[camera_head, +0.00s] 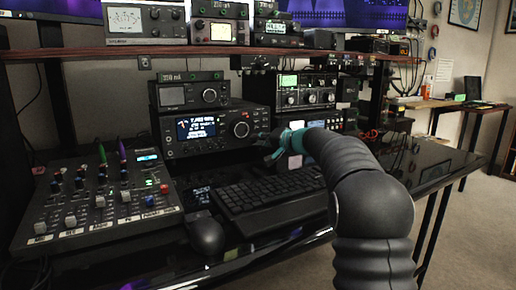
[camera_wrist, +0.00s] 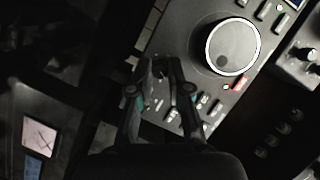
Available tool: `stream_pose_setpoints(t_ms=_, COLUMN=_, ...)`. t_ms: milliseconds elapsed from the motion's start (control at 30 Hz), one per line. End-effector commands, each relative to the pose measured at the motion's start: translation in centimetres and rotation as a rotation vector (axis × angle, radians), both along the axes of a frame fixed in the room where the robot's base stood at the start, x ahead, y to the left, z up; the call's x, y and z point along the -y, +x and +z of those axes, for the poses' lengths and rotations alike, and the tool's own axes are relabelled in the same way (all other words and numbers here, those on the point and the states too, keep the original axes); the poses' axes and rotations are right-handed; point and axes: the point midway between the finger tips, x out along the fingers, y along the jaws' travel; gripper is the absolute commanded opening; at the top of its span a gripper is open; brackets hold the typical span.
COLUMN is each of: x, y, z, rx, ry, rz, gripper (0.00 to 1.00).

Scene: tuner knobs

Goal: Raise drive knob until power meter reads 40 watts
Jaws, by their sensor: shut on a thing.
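My gripper (camera_head: 275,148) is at the lower right of the front panel of a black radio (camera_head: 225,148) in the head view. In the wrist view my gripper (camera_wrist: 163,68) has its fingertips close together at the panel of the radio (camera_wrist: 190,45), left of a large tuning knob (camera_wrist: 232,47). It is shut on a small knob there, mostly hidden between the fingertips; I cannot read its label. The radio's lit display (camera_head: 197,128) shows small figures too blurred to read. An analog meter (camera_head: 124,20) stands on the upper shelf; its reading is illegible, and I cannot tell which meter shows power.
A keyboard (camera_head: 270,195) and a mouse (camera_head: 207,235) lie below the radio. A mixer (camera_head: 95,205) fills the left of the desk. Stacked equipment (camera_head: 305,90) stands right of the radio. The black desk (camera_head: 435,160) is bare at the right.

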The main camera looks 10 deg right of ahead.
Motion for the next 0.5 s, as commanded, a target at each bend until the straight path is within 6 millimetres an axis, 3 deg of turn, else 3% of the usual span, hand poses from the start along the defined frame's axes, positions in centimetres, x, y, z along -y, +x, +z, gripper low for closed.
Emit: stream_pose_setpoints(t_ms=500, x=0.04, y=0.03, z=-0.16, rx=-0.054, ry=0.165, rz=0.000, gripper=0.00)
